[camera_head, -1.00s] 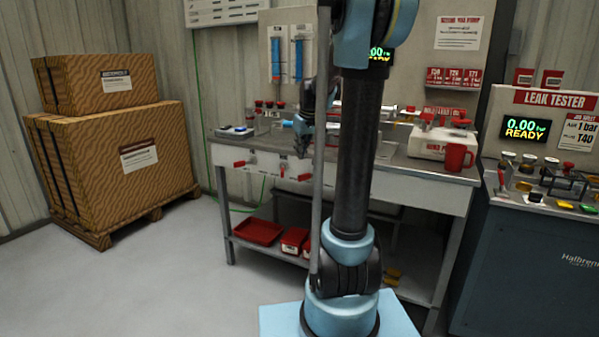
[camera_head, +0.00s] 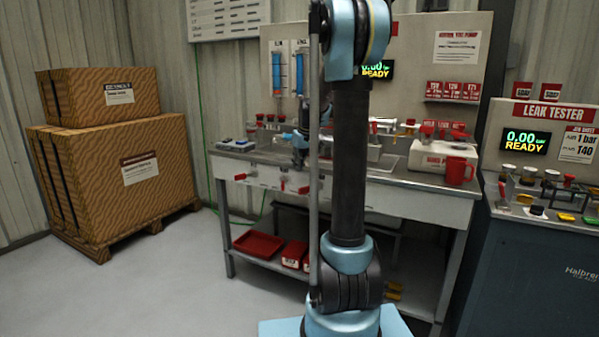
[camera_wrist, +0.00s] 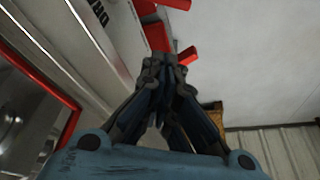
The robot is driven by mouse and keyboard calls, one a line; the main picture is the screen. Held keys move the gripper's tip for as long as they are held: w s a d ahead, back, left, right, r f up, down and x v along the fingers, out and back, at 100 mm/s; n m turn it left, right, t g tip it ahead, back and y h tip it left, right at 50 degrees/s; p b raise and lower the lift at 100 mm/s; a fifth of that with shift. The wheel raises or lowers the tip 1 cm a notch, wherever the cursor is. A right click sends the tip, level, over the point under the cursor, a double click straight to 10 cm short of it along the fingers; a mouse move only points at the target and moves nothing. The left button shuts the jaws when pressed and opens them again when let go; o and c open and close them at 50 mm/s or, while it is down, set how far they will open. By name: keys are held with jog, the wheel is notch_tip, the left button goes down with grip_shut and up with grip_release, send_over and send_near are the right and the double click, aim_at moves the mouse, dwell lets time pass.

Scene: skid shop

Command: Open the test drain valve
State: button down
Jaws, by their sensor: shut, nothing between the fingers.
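Red valve handles show along the white front edge of the workbench: a left one (camera_head: 240,177) and a right one (camera_head: 283,186), with another red end close to the right one. My gripper (camera_head: 299,163) hangs at the bench's front edge, above the right handle in the picture. In the wrist view, my gripper's fingertips (camera_wrist: 164,62) are together and empty, just below a red handle (camera_wrist: 157,36). Whether they touch it I cannot tell. A partly cut-off label (camera_wrist: 97,10) beside it appears to begin "DRA". My arm hides part of the bench.
The workbench (camera_head: 410,182) carries a white box, a red mug (camera_head: 459,171) and small red-topped parts. A red tray (camera_head: 258,246) is on its lower shelf. The leak tester (camera_head: 545,245) stands right; wooden crates (camera_head: 115,180) stand left. Floor between crates and bench is clear.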

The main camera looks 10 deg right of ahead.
aim_at(308, 189)
jog(key=x, duration=0.8)
jog(key=shift+w+a+f, duration=0.1)
jog(key=shift+w+f, duration=0.05)
jog(key=shift+f, duration=0.05)
jog(key=shift+s+d, duration=0.3)
jog(key=shift+s, duration=0.3)
jog(key=shift+s+d, duration=0.3)
jog(key=shift+s, duration=0.35)
jog(key=shift+s+d, duration=0.3)
jog(key=shift+s, duration=0.3)
